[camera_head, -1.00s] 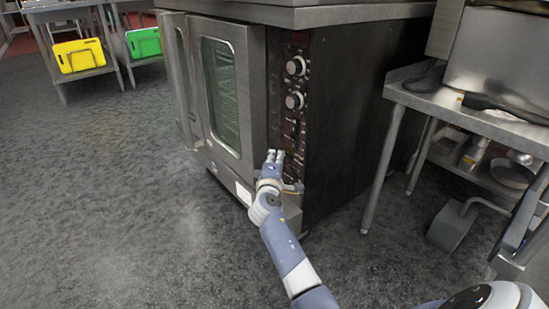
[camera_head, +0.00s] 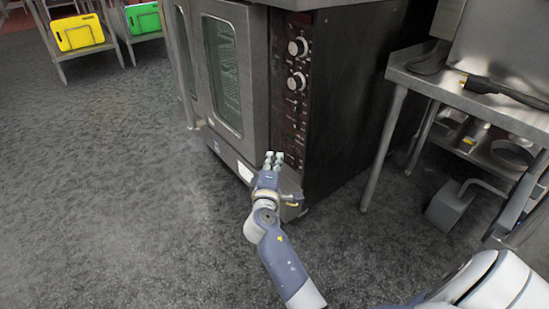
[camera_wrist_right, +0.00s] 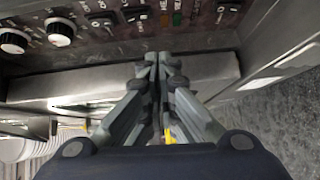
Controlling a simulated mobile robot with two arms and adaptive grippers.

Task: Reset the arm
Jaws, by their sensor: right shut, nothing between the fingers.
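My right gripper (camera_head: 273,160) is in front of the oven's lower control panel in the head view, with its arm coming up from the bottom. In the right wrist view its fingers (camera_wrist_right: 158,75) are together with nothing between them. The fingertips point at the oven's lower front ledge (camera_wrist_right: 70,85); I cannot tell whether they touch it. My left gripper is not in view.
The steel oven (camera_head: 340,100) fills the middle, its glass door (camera_head: 222,75) at left and knobs (camera_head: 297,47) on the panel. A steel table (camera_head: 480,105) stands at right. Yellow (camera_head: 78,33) and green boards (camera_head: 143,18) are at the back left. The floor (camera_head: 110,190) at left is clear.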

